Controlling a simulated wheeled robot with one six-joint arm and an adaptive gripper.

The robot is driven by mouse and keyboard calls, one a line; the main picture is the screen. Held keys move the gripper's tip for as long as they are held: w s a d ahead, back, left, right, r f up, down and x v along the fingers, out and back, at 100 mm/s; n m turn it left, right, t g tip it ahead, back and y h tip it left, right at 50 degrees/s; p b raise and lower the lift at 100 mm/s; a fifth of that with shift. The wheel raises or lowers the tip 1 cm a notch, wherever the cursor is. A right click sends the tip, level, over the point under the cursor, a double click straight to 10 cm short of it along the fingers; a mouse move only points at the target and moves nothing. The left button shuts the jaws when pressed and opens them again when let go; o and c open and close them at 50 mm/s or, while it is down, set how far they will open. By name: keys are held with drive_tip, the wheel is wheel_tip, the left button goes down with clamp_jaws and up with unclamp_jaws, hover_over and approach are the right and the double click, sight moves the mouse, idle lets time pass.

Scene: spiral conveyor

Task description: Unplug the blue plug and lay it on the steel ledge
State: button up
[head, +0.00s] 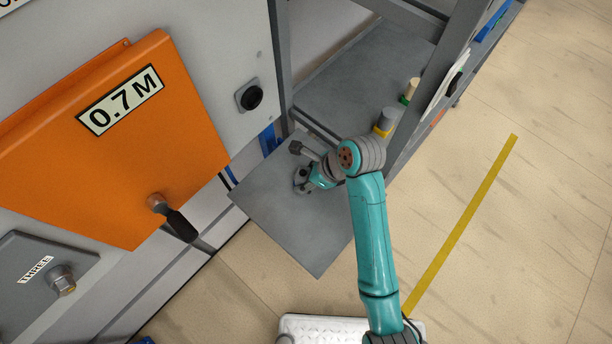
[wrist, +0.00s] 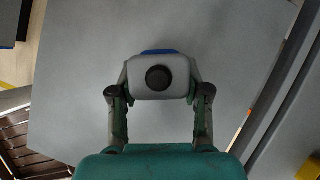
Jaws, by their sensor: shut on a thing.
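My gripper (head: 303,182) is low over the steel ledge (head: 312,245), a flat grey plate sticking out from the machine. In the wrist view my gripper (wrist: 160,90) is shut on a light grey block with a round black end and a blue edge, which I take as the blue plug (wrist: 142,88). The ledge (wrist: 85,60) fills the picture behind it. I cannot tell whether the plug touches the ledge. In the head view the plug is mostly hidden by my gripper.
An orange box (head: 190,110) marked 0.7 M, with a black-handled lever (head: 180,225), is at the left. A black round fitting (head: 252,97) is on the white panel. A yellow-based grey cylinder (head: 386,119) and a green-based cream one (head: 411,88) stand behind my arm.

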drive_tip(key=shift+f, duration=0.25)
drive_tip(key=o, duration=1.4)
drive_tip(key=shift+c, duration=0.2)
drive_tip(key=v, duration=0.7)
drive_tip(key=shift+r, duration=0.2)
drive_tip(key=shift+d, duration=0.1)
